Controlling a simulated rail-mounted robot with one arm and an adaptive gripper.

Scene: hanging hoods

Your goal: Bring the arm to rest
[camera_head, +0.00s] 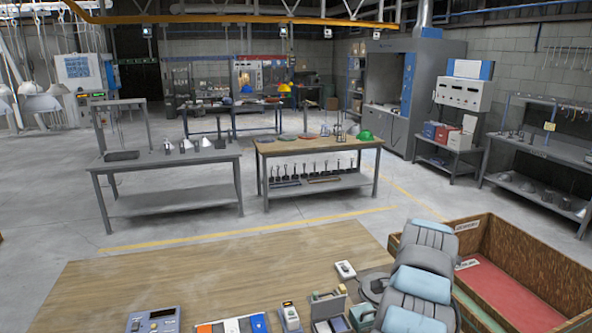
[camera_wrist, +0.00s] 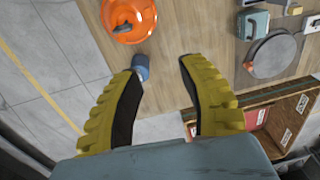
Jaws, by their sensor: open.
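My gripper (camera_wrist: 158,68) shows in the wrist view with its two yellow, dark-lined fingers spread wide and nothing between them. It points down over the wooden table (camera_wrist: 188,25). An orange round hood (camera_wrist: 113,32) with a dark piece in it is ahead of the left finger, apart from it. A small blue cylinder (camera_wrist: 141,62) appears beside the left fingertip; I cannot tell whether they touch. In the head view my folded arm stands at the lower right, and my gripper is not seen there.
The near wooden table (camera_head: 200,270) has a meter box (camera_head: 153,320) and small devices at its front. A red-floored wooden crate (camera_head: 520,285) stands right of my arm. A round grey disc (camera_wrist: 276,55) lies near the right finger. Bare floor (camera_head: 190,228) separates the near table from the workbenches (camera_head: 318,147).

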